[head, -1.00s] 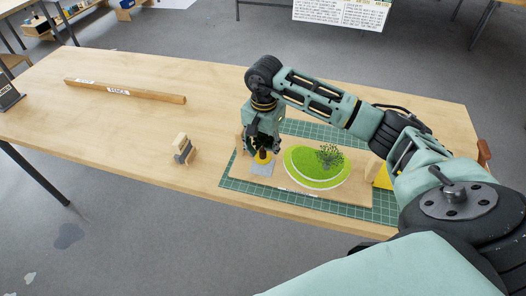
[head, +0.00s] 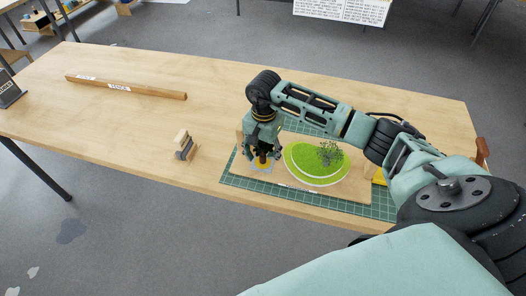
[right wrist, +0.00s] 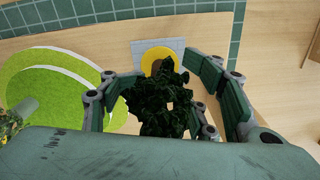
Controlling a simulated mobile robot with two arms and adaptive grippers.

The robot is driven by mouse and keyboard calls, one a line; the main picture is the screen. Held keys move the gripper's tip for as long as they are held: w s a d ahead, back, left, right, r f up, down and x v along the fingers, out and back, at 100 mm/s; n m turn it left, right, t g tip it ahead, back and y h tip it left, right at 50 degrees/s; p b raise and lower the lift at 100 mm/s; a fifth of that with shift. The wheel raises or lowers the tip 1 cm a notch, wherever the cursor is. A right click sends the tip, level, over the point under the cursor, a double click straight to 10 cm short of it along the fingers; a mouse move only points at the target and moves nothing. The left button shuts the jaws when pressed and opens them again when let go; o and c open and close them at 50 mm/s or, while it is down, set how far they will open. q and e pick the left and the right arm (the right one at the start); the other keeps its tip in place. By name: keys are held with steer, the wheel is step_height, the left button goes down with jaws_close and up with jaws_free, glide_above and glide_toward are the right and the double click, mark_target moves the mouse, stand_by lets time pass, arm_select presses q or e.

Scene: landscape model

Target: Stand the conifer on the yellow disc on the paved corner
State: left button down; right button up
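The conifer (right wrist: 160,103), dark green and bushy, is between the fingers of my right gripper (head: 263,158), which looks shut on its foliage. Its brown trunk rises from a yellow disc (right wrist: 160,58). The disc is over the grey paved corner (right wrist: 143,46) of the model board; it looks at or very near the surface, but I cannot tell if it touches. In the head view the yellow disc (head: 262,163) shows below the fingers, and the gripper hides most of the conifer. My left gripper is not in view.
A green lawn oval (head: 312,174) with a leafy tree (head: 330,153) lies right of the gripper. The board rests on a green cutting mat (head: 231,184). A small block stack (head: 183,146) and a long wooden bar (head: 125,88) are farther left. The table's left part is mostly clear.

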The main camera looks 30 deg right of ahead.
steer(key=shift+o, duration=1.4)
steer(key=shift+r, duration=0.45)
step_height(320, 180, up, 12)
steer(key=b, duration=0.3)
steer(key=shift+s+f, duration=0.1)
steer(key=shift+f, duration=0.15)
